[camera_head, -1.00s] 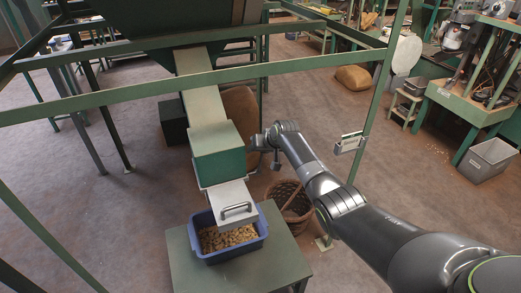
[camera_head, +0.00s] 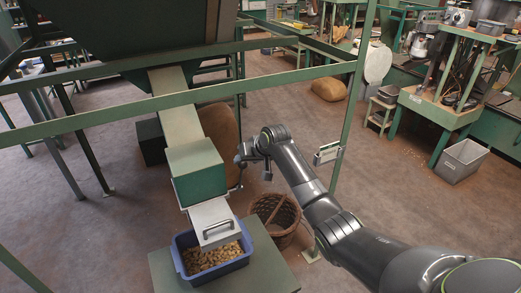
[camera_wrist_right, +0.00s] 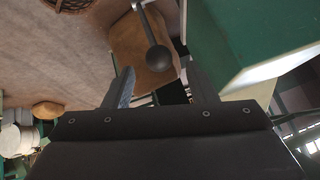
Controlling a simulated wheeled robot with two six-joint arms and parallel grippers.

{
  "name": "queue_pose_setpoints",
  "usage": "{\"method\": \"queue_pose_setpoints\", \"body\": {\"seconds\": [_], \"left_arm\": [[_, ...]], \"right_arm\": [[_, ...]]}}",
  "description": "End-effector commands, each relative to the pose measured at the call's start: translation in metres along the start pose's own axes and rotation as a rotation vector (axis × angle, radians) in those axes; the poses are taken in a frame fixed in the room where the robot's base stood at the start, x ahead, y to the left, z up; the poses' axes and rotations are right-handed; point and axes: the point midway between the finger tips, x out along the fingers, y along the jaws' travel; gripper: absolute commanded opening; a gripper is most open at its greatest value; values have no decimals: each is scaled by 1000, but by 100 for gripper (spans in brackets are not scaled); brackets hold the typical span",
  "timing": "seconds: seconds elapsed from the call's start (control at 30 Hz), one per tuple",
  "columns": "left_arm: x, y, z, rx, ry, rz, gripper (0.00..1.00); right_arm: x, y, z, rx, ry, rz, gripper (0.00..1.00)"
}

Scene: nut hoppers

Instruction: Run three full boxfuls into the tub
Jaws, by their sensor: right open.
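The blue tub (camera_head: 178,262) stands on a small green table and holds a layer of nuts (camera_head: 207,256). Above it the chute ends in a pale metal gate (camera_head: 205,214) with a dark handle, which hides part of the tub. The green box (camera_head: 197,172) sits on the chute just above the gate; its inside is hidden. My right gripper (camera_head: 241,158) is beside the box's right side. In the right wrist view it is open (camera_wrist_right: 162,88), with a dark ball knob on a rod (camera_wrist_right: 158,58) showing between and beyond the fingertips, apparently not held. My left gripper is out of view.
Green frame rails (camera_head: 200,95) cross in front of the chute (camera_head: 180,122), and a post stands right of my right arm. A wicker basket (camera_head: 284,222) and a brown sack (camera_head: 219,130) are on the floor nearby. Open floor lies further right.

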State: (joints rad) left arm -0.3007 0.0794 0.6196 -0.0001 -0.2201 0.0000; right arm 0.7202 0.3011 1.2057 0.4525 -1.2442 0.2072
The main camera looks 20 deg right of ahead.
Motion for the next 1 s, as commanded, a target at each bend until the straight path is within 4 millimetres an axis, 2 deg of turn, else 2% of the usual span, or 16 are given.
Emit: {"method": "queue_pose_setpoints", "body": {"seconds": [0.4,0.6,0.8,1.0], "left_arm": [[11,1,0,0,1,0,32],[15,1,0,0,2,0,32],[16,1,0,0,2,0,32],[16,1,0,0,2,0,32]], "right_arm": [[-63,1,0,-2,3,2,52],[-88,0,0,-2,3,2,52],[-99,0,0,-1,0,0,52],[-100,0,0,-1,-1,0,52]]}}
